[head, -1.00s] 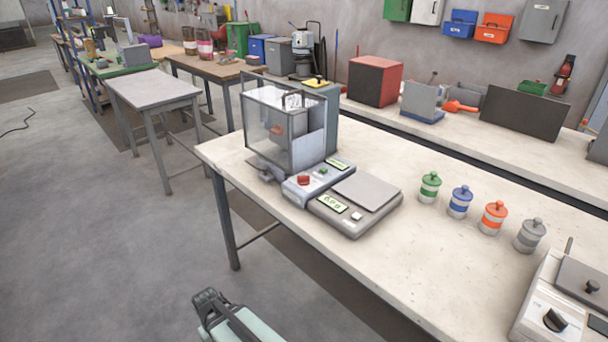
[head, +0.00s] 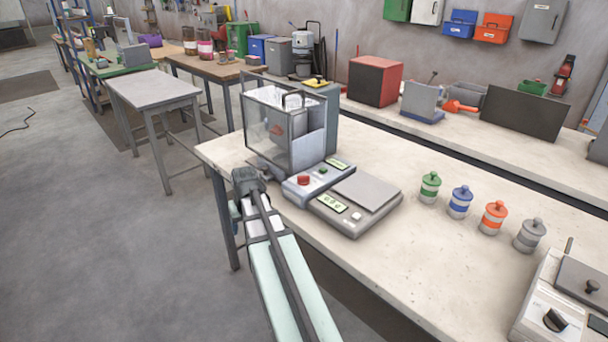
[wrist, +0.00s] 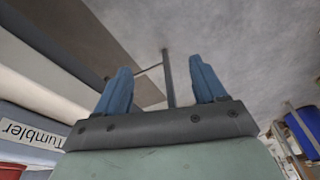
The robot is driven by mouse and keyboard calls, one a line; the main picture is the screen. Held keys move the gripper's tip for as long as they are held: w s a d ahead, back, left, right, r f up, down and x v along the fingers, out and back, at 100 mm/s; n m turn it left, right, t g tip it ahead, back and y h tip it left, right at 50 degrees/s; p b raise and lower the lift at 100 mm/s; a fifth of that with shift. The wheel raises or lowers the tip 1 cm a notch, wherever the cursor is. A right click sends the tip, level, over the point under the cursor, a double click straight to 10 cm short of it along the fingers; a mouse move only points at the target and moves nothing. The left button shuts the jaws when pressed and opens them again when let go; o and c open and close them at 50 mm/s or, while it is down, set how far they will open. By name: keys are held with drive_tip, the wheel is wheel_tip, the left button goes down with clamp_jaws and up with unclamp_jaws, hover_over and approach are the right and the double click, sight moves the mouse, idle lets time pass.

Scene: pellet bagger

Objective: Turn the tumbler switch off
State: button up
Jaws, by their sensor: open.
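The bagger's clear-walled box (head: 285,128) stands at the left end of the long workbench. In front of it is a blue-grey control panel (head: 318,185) with a red control (head: 304,180) and a green button (head: 323,170). In the wrist view, a label reading "Tumbler" (wrist: 32,133) shows at lower left, with a red part (wrist: 11,172) at the picture's edge close by. I cannot tell the switch's position. My gripper (wrist: 161,88) is open and empty, its blue fingers apart over floor. In the head view it is left of the panel, at the bench's edge, partly hidden by my arm.
A grey scale (head: 355,205) adjoins the panel's right side. Several lidded jars, such as the green-banded one (head: 429,187), stand further right. The workbench edge (head: 350,268) runs beside my arm. Open floor (head: 110,250) lies to the left.

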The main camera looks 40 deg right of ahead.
drive_tip(key=s+d+r+m, duration=0.1)
drive_tip(key=s+d+r, duration=0.1)
drive_tip(key=d+r, duration=1)
drive_tip(key=m+t+h, duration=0.1)
drive_tip(key=m+h, duration=0.1)
approach(304, 176)
drive_tip(key=x, duration=0.9)
drive_tip(key=shift+r, duration=0.1)
drive_tip(key=c, duration=1.1)
